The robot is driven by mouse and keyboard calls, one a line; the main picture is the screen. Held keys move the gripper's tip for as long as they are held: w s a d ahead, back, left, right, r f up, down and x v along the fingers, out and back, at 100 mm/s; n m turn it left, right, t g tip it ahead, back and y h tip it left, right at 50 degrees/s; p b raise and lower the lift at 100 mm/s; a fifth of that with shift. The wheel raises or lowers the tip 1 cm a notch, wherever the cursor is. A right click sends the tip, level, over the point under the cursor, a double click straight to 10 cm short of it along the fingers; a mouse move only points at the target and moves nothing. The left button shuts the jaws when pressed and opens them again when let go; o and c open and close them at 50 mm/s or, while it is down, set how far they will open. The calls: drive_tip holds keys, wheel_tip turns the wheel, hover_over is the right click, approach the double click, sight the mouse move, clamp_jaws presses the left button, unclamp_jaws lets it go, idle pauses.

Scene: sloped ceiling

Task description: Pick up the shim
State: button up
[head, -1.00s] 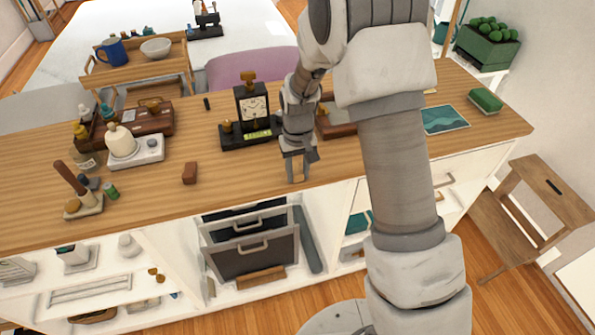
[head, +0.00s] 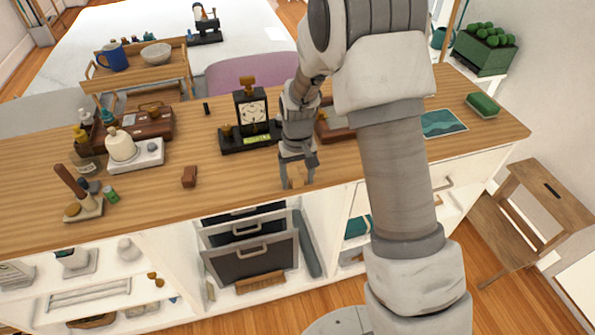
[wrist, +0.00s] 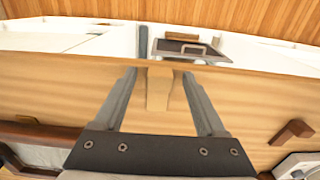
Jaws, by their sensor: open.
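The shim looks like a small, pale wooden wedge, lying on the wooden counter (head: 235,178) near its front edge. In the wrist view the shim (wrist: 158,88) lies between the two fingers, with a gap on each side. My gripper (wrist: 159,75) is open and points down at the counter around the shim. In the head view my gripper (head: 297,184) is right of the middle of the counter front, and the shim (head: 297,175) shows only partly between its fingers. I cannot tell the exact height of the fingertips above the counter.
A reddish-brown block (head: 189,176) lies left of my gripper. Open drawers (head: 252,250) are below the counter edge. The counter around the shim is clear.

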sight(297, 179)
wheel_tip(297, 179, up, 17)
drive_tip(key=p, duration=0.1)
drive_tip(key=shift+r, duration=0.2)
drive_tip(key=shift+c, duration=0.2)
